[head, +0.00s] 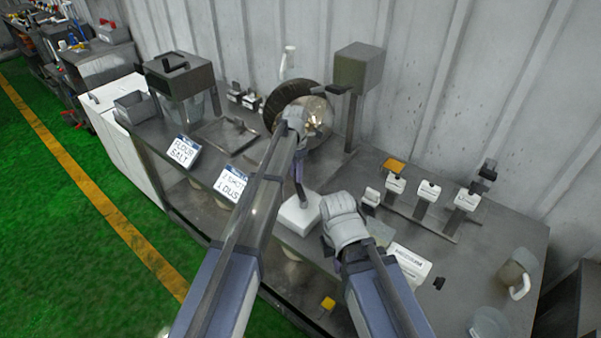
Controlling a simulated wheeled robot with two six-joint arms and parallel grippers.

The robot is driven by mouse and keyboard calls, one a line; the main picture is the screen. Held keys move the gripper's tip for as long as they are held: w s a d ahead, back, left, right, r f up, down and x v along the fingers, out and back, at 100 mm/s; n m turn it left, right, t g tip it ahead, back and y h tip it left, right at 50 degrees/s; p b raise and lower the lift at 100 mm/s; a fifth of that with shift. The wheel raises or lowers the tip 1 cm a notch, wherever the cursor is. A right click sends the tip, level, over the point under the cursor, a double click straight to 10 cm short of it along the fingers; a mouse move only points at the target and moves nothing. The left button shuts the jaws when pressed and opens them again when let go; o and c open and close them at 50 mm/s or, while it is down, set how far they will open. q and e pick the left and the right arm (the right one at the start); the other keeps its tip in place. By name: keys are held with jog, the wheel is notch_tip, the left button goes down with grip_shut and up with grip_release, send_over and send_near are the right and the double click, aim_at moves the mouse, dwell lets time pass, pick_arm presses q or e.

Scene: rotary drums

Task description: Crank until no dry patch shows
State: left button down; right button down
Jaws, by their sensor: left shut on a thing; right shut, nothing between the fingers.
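A round drum (285,97) with a dark brown rim stands upright on the bench, its face pale and shiny at the right. My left gripper (302,117) is in front of the drum's face, shut on what seems to be its crank handle. The hand and arm hide the handle and much of the drum's face, so I cannot tell whether a dry patch shows. My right gripper (333,243) is shut and empty, low over the bench beside a white block (299,216), to the right of and nearer than the drum.
A grey box on a post (359,68) stands right of the drum. Signs reading flour/salt (183,151) and 1 dust (232,181) stand at left. Several small labelled blocks (428,191) sit on rails at right. A mug (517,272) stands near the right edge.

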pick_arm(q)
jog(key=shift+a, duration=0.4)
jog(key=c, duration=0.6)
grip_release()
jog(key=shift+r, duration=0.1)
notch_tip(320, 180, up, 8)
jog(key=p, duration=0.8)
jog(key=shift+s, duration=0.1)
jog(key=shift+f, duration=0.2)
